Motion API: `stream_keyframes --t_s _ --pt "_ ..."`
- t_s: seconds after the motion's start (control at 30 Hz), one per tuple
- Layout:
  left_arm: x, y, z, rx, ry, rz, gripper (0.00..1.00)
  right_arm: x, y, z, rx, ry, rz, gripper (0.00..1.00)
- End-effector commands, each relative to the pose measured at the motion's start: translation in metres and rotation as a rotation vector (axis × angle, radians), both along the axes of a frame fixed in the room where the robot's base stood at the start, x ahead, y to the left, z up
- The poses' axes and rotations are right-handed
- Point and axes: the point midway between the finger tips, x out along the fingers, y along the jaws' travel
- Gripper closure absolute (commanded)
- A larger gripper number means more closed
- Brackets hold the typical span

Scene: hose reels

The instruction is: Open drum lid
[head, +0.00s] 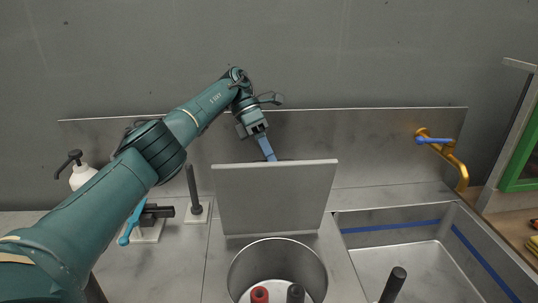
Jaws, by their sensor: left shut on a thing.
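The drum (277,254) is a round metal opening in the counter at the lower middle of the head view. Its lid (277,198) is a flat grey square plate standing nearly upright behind the opening. My left gripper (268,156) reaches down from above to the lid's top edge, its blue fingers shut on the lid. The fingertips are partly hidden behind the plate. Inside the drum a red cylinder (260,294) and a dark cylinder (295,292) show. My right gripper is not in view.
A sink basin (410,262) with a blue stripe lies right of the drum, with a dark upright handle (393,284) at its front. A brass tap (457,165) is behind it. A dark post (194,190), a blue-handled valve (134,222) and a pump bottle (82,175) stand left.

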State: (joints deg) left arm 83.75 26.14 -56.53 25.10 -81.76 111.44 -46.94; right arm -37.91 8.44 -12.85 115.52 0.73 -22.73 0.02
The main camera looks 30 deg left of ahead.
Motion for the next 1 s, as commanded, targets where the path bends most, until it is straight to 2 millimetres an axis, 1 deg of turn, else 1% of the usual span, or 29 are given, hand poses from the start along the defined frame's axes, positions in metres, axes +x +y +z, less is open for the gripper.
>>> stream_keyframes --t_s 0.03,0.23,0.27,0.5,0.73,0.83,0.97,1.0 --pt "-0.002 0.003 -0.017 0.023 0.021 0.006 1.0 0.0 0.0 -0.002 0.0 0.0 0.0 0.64" --pt "-0.002 0.003 -0.016 0.024 0.021 0.007 1.0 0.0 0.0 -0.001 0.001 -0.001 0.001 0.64" --pt "-0.002 0.003 -0.017 0.024 0.021 0.007 0.86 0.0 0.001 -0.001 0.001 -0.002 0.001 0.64" --pt "-0.002 0.003 -0.014 0.02 0.02 0.006 0.66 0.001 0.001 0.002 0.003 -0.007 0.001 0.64" --pt "-0.002 0.002 -0.01 0.017 0.017 0.004 0.66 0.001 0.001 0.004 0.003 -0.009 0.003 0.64" --pt "-0.002 0.002 -0.005 0.016 0.015 0.005 0.66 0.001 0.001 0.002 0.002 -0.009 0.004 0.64" --pt "-0.002 0.002 0.014 0.015 0.012 0.004 0.66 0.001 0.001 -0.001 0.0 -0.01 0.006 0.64" --pt "-0.002 0.002 0.024 0.015 0.012 0.004 0.66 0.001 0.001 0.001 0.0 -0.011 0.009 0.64"
